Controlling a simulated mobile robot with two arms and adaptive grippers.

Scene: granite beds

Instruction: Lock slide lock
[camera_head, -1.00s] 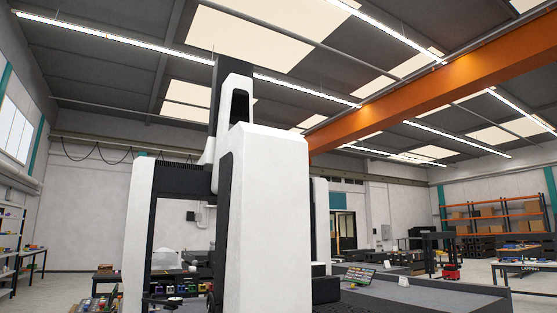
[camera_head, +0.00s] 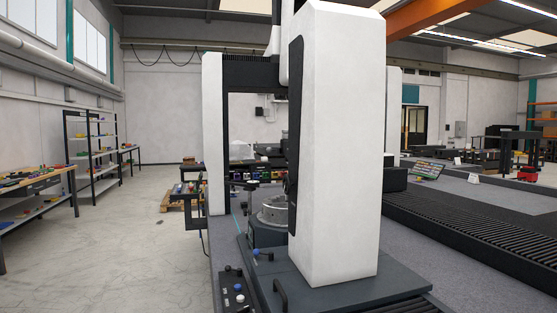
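A tall white and black gantry machine (camera_head: 335,150) fills the middle of the head view. At its foot is a narrow dark panel (camera_head: 236,291) with small knobs, one of them blue (camera_head: 238,288). A blue-tipped lever (camera_head: 257,252) stands close to the right of the panel. A black bar handle (camera_head: 280,296) is on the edge of the machine's dark base. I cannot tell which of these parts, if any, is the slide lock, or whether it is locked. Neither of my grippers is in view.
A round metal part (camera_head: 272,215) sits behind the white column. A workbench with tools (camera_head: 36,183) and a shelf rack (camera_head: 92,150) stand at the left. Concrete floor (camera_head: 115,250) is open between them and the machine. A dark ribbed bed (camera_head: 465,230) runs along the right.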

